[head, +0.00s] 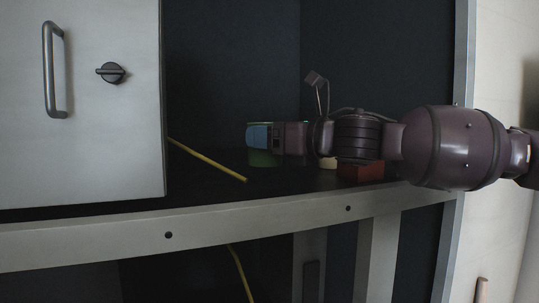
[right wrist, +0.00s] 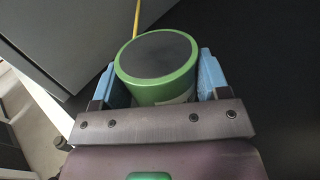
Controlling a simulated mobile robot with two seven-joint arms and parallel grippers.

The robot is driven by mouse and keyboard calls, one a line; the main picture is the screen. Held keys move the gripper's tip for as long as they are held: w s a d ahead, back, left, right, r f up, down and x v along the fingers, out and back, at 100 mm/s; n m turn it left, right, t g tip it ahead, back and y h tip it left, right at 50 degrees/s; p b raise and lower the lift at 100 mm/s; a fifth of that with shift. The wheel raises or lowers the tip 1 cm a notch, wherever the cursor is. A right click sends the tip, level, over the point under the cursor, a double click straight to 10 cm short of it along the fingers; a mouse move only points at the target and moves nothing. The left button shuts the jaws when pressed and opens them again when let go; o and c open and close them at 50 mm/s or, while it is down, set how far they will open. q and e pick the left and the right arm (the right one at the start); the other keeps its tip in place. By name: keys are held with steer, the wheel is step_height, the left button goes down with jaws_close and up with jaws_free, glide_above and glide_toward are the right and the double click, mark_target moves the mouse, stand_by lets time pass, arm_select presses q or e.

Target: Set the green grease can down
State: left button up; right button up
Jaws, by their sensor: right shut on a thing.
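The green grease can (head: 262,158) is inside the dark rack, low over its shelf, mostly hidden behind my right gripper in the head view. In the right wrist view the can (right wrist: 157,66) shows its dark round top and green rim. My right gripper (head: 258,137) comes in from the right, with its blue fingers (right wrist: 160,82) on both sides of the can, shut on it. The can looks close to the dark shelf (head: 210,185), but I cannot tell whether it touches. My left gripper is not in view.
A yellow cable (head: 208,160) runs across the shelf left of the can. A red block (head: 361,172) and a small cream object (head: 327,163) stand behind or below my right arm. A grey door panel (head: 85,130) with a handle is at left. A pale beam (head: 200,233) edges the shelf.

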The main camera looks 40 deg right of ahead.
mark_target(270, 155)
steer(key=shift+f, duration=1.7)
steer(key=shift+f, duration=0.15)
steer(key=o, duration=1.1)
